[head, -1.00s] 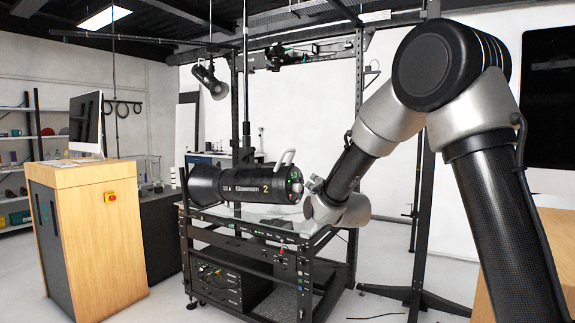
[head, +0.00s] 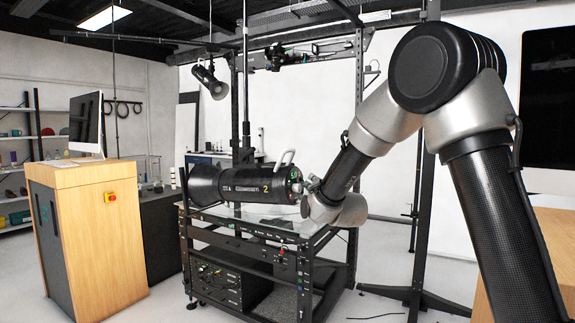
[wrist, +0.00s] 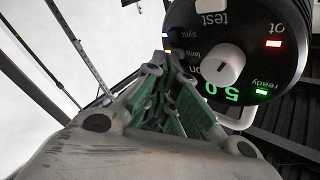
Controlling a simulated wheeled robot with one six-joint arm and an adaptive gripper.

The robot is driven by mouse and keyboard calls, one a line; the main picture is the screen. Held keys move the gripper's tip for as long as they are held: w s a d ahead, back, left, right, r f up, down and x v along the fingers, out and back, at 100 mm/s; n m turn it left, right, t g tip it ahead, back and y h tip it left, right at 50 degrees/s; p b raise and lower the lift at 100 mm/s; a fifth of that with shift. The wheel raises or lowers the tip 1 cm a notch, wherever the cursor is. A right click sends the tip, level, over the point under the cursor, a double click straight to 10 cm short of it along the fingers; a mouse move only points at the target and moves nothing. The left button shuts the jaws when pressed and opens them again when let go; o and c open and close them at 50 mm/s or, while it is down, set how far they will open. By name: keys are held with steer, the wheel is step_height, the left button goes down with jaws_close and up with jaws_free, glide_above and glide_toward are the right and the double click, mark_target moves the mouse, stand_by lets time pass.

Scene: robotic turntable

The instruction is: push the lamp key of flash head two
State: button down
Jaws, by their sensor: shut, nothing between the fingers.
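The "lamp" lettering (wrist: 191,53) is left of the knob. My gripper (wrist: 166,60) is shut and empty, its tips at the panel's edge by that lettering. They hide most of the lamp key; contact cannot be told. My gripper also shows at the panel in the head view (head: 307,184).
A wooden cabinet (head: 95,235) with a monitor stands left. A black upright stand (head: 417,240) is behind my arm.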

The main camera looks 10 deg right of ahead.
stand_by(0.3)
steer(key=shift+s+d, duration=0.5)
steer(key=shift+d, duration=0.15)
steer(key=s+d, duration=0.2)
steer(key=d, duration=0.1)
steer(key=s+d, duration=0.1)
steer(key=shift+s+d+r, duration=0.25)
steer(key=shift+d+r, duration=0.1)
steer(key=shift+d, duration=0.05)
